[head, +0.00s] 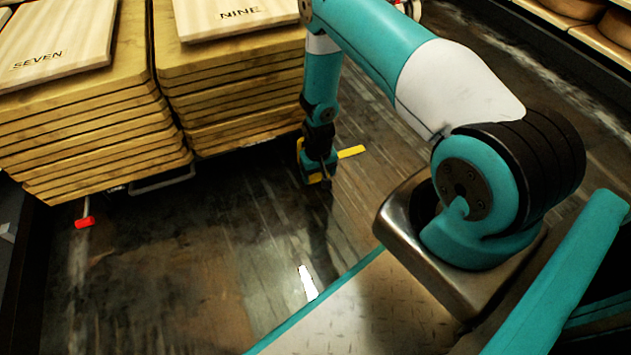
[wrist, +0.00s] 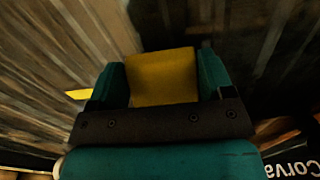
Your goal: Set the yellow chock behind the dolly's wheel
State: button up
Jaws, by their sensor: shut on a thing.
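My gripper (head: 320,180) is low over the floor, just right of the stacked boards. In the wrist view my gripper (wrist: 165,85) has its teal fingers shut on the yellow chock (wrist: 160,75), one finger on each side. In the head view the chock is mostly hidden by the gripper. The dolly is mostly covered by its load; a bent metal bar (head: 162,181) shows under the boards. No wheel of it can be made out clearly. I cannot tell whether the chock touches the floor.
Thick wooden boards marked SEVEN (head: 40,62) and NINE (head: 240,14) top two tall stacks. A red pedal-like piece (head: 84,222) sticks out below the left stack. A flat yellow strip (head: 351,152) lies right of my gripper. Shelves with round cheeses (head: 618,28) stand at upper right. Foreground floor is clear.

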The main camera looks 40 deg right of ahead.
jog(key=shift+w+d, duration=0.15)
jog(key=shift+w, duration=0.45)
jog(key=f+b, duration=0.3)
jog(key=b, duration=0.1)
jog(key=shift+w+d+f, duration=0.1)
jog(key=shift+w+f, duration=0.25)
jog(key=shift+w, duration=0.05)
jog(key=shift+r, duration=0.15)
jog(key=o, duration=1.2)
